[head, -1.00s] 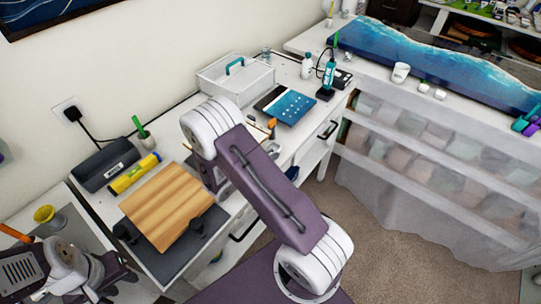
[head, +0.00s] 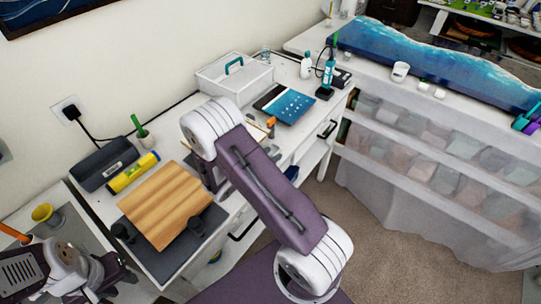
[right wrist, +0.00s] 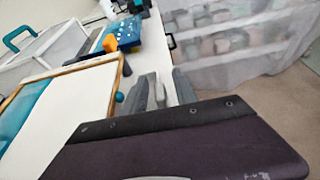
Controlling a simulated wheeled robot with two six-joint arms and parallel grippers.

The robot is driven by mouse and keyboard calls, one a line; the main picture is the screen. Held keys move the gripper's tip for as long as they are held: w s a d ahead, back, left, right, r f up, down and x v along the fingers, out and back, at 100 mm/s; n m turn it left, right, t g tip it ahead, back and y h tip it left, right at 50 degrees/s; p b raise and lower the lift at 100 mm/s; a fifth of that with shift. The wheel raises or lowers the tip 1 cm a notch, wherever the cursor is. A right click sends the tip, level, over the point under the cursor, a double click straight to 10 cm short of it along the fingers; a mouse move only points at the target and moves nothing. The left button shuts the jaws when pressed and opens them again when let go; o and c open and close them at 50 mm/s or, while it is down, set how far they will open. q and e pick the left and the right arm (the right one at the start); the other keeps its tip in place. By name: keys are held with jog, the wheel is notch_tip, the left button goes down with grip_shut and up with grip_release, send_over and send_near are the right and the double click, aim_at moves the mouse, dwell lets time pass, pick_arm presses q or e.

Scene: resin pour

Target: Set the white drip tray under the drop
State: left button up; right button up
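I cannot pick out a white drip tray or a falling drop for certain. A blue wave-patterned slab (head: 430,62) lies along the bench at the back right. My right arm reaches over the desk, and its gripper is mostly hidden behind the arm in the head view. In the right wrist view my right gripper (right wrist: 167,92) shows grey fingers with a narrow pale gap between them and nothing clearly held. It is beside a wood-framed white panel (right wrist: 70,105). My left gripper (head: 112,280) is low at the left edge; its fingertips are unclear.
A white box with a teal handle (head: 235,78) stands against the wall, near a blue tablet (head: 285,104). A wooden board (head: 165,203) lies on a dark mat, beside a yellow roll (head: 133,172) and a dark speaker-like case (head: 104,164). Carpet (head: 390,240) is clear at the right.

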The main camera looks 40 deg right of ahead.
jog(key=shift+s+f, duration=0.3)
jog(key=shift+f, duration=0.2)
jog(key=shift+r, duration=0.15)
jog(key=shift+w+r+p, duration=0.1)
jog(key=shift+r+p, duration=0.45)
jog(key=shift+p, duration=0.2)
jog(key=v, duration=1.2)
jog(key=s+f+m+g+y, duration=0.2)
jog(key=s+m+g+y, duration=0.35)
jog(key=s+m, duration=0.4)
jog(key=a+r+m+t+y, duration=0.1)
jog(key=a+m+t+y, duration=0.2)
jog(key=m, duration=0.9)
jog(key=a+y, duration=0.3)
jog(key=y, duration=0.1)
jog(key=shift+w+a+y+b, duration=0.2)
jog(key=shift+w+y+b, duration=0.05)
jog(key=shift+y+b, duration=0.1)
